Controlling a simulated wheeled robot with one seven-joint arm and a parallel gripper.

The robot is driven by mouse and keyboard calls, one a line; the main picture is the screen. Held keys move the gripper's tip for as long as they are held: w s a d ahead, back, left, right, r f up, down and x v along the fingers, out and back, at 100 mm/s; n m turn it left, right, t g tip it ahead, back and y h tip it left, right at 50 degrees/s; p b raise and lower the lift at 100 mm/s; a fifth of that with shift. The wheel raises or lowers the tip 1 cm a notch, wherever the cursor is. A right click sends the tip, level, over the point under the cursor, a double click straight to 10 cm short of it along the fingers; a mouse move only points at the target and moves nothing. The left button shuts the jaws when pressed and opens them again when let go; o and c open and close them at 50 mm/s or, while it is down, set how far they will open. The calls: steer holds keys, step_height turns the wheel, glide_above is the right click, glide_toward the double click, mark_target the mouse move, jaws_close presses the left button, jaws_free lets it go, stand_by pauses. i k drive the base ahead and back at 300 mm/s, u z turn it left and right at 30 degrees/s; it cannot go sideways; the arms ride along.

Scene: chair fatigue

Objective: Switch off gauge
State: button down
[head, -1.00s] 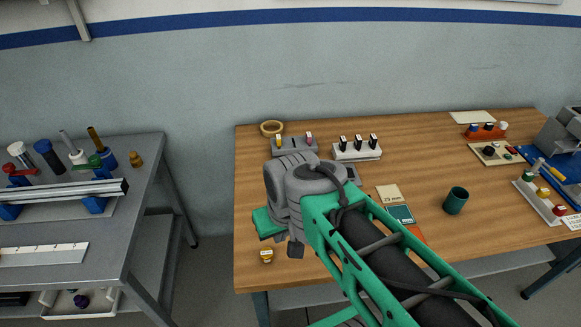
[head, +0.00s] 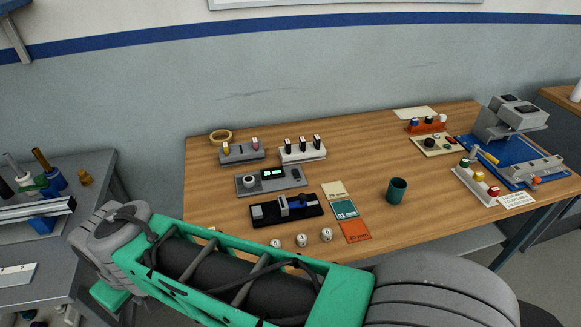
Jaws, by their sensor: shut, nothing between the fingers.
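A flat grey unit (head: 271,181) with a lit green display (head: 272,173) and a round pale knob (head: 249,181) lies on the wooden table; it looks like the gauge. The display is lit; its digits are too small to read. In front of it is a black-based device (head: 287,209) with a blue slider and a grey block. My arm crosses the foreground, and its wrist is at the left, over the gap between the tables, apart from the gauge. My gripper's fingers are hidden.
Behind the gauge stand a grey switch box (head: 242,152) and a white box with black levers (head: 302,151). Several small white weights (head: 302,240), colored cards (head: 346,209) and a green cup (head: 397,191) are nearby. A grey metal table (head: 100,187) is at left.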

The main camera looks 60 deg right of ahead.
mark_target(295, 172)
steer(key=u, duration=0.05)
steer(key=k, duration=0.4)
steer(key=z, duration=1.2)
steer(key=i, duration=0.5)
